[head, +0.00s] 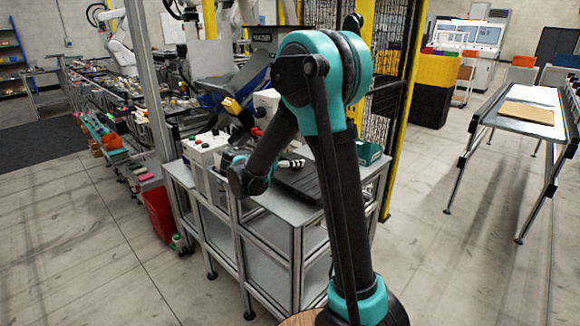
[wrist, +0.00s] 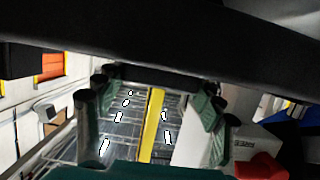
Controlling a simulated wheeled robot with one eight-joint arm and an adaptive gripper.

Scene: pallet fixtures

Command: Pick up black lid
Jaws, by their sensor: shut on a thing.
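My gripper (wrist: 157,82) shows in the wrist view with its dark green fingers spread to the left and right. A black bar spans between the fingertips, and the broad black lid (wrist: 165,42) fills the view above them. The fingers are shut on the lid's bar. In the head view my gripper (head: 288,163) is low over the grey bench, partly hidden by my arm. A dark flat slab (head: 300,182) shows beside it, partly behind my arm; I cannot tell whether it touches the bench top.
The metal bench (head: 232,205) carries a white control box (head: 206,148) with buttons, left of my gripper. A teal bin (head: 369,153) is at its right. A yellow post (head: 402,110) and mesh fence stand behind. Open floor lies to the right, before a table (head: 512,118).

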